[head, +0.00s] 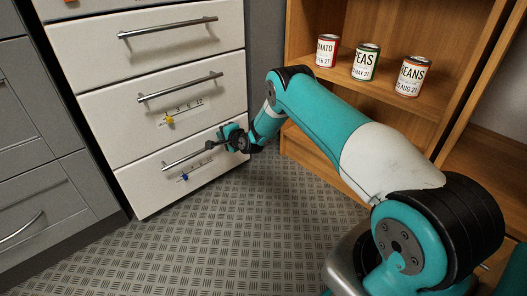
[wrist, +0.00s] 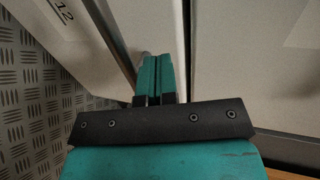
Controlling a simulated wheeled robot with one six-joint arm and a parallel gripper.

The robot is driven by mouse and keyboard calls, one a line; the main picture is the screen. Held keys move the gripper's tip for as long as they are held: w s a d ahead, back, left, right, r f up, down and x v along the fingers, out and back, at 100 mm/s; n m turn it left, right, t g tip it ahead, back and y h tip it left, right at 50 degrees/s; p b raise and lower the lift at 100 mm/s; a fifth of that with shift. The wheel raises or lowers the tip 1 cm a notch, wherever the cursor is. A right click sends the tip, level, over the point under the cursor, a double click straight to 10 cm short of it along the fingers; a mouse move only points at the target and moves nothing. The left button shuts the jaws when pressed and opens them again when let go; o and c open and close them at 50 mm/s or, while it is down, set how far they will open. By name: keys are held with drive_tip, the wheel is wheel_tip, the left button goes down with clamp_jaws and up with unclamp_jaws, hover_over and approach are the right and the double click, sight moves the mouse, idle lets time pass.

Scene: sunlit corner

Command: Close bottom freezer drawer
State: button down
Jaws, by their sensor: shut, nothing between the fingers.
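The bottom freezer drawer (head: 145,180) is the lowest of three white drawer fronts in the head view. Its front looks about in line with the drawers above; I cannot tell whether a small gap remains. Its bar handle (head: 187,158) runs across the front, above a scale with a blue marker (head: 184,178). My gripper (head: 212,144) is shut and empty at the right end of this handle. In the wrist view, the closed fingers (wrist: 161,62) point at the white fronts beside a metal bar (wrist: 118,50). Whether they touch the drawer is unclear.
The middle drawer (head: 110,110) and top drawer (head: 95,55) sit above. Grey cabinets (head: 35,130) stand on the left. A wooden shelf (head: 375,95) with several cans stands on the right. The patterned metal floor (head: 230,230) in front is clear.

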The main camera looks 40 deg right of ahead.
drive_tip(key=p+v, duration=0.5)
drive_tip(key=v, duration=0.6)
drive_tip(key=shift+s+d+f, duration=0.2)
drive_tip(key=shift+s+d, duration=0.05)
drive_tip(key=shift+s, duration=0.2)
drive_tip(key=a+r+n+g+y+p, duration=0.3)
drive_tip(key=a+r+n, duration=0.4)
drive_tip(key=a+r, duration=0.6)
drive_tip(key=s+a+r+n+g+y, duration=0.1)
drive_tip(key=s+a+r+n+g, duration=0.15)
drive_tip(key=s+a+r, duration=0.35)
drive_tip(key=s+a+r+n+g+y, duration=0.2)
drive_tip(key=s+r+n, duration=0.15)
drive_tip(key=r, duration=0.45)
drive_tip(key=s+a+r+n+g+h+p, duration=0.15)
drive_tip(key=s+r+n, duration=0.25)
drive_tip(key=s, duration=0.6)
drive_tip(key=s+r+n+g+h, duration=0.1)
drive_tip(key=s+r+n+g, duration=0.25)
drive_tip(key=s, duration=0.75)
drive_tip(key=s+r+n+g+h+p, duration=0.1)
drive_tip(key=s+r+n+g, duration=0.3)
drive_tip(key=s, duration=0.6)
wheel_tip(320, 180, up, 39)
drive_tip(key=t+p, duration=0.2)
drive_tip(key=p, duration=3.6)
drive_tip(key=shift+s+f+m, duration=0.15)
drive_tip(key=shift+f+m, duration=0.1)
drive_tip(key=shift+m, duration=0.2)
